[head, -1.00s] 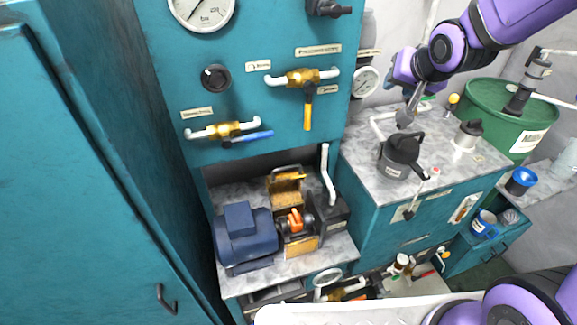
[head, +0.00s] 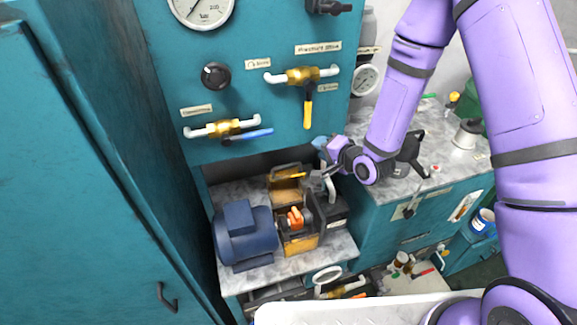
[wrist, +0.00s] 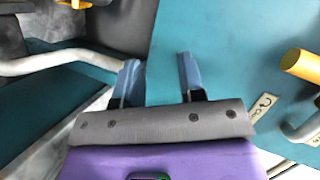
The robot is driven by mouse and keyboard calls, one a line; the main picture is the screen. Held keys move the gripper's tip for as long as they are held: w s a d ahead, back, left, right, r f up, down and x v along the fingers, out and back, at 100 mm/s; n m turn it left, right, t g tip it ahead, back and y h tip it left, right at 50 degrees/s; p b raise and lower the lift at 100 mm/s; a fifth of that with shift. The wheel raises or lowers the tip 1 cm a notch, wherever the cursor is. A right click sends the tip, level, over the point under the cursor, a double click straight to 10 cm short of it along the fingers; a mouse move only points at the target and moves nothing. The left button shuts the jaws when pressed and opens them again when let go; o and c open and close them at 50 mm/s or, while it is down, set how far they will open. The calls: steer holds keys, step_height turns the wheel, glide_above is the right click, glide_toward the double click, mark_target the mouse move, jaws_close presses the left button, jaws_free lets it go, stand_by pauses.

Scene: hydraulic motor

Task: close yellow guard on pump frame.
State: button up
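The yellow guard (head: 287,183) stands raised, hinged up at the back of the pump frame (head: 299,243) in the head view. The orange coupling (head: 295,217) shows uncovered in front of it, between the blue motor (head: 243,234) and the dark pump end. My gripper (head: 313,174) is just right of the raised guard, near its upper edge; I cannot tell from the head view whether it touches. In the wrist view my gripper (wrist: 158,68) has its two fingers apart with nothing between them. A yellow piece at that view's top left edge may be part of the guard.
The teal panel (head: 255,100) rises behind, with a yellow-handled valve (head: 308,108) above my gripper. A white pipe (wrist: 50,62) runs left of the fingers in the wrist view.

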mark_target(288, 166)
steer(key=s+a+f+m+t+y, duration=0.1)
steer(key=s+a+f+m+y, duration=0.15)
steer(key=s+f+m, duration=0.4)
steer(key=w+a+f+n, duration=0.1)
steer(key=w+a, duration=0.1)
steer(key=w, duration=0.1)
steer(key=w+a+f, duration=0.1)
steer(key=w+a, duration=0.1)
steer(key=w, duration=0.1)
steer(key=w+a+f+n, duration=0.1)
steer(key=w+a, duration=0.2)
steer(key=w, duration=0.1)
steer(key=shift+f+n, duration=0.25)
steer(key=shift+n, duration=0.1)
steer(key=shift+c, duration=0.5)
jaws_close()
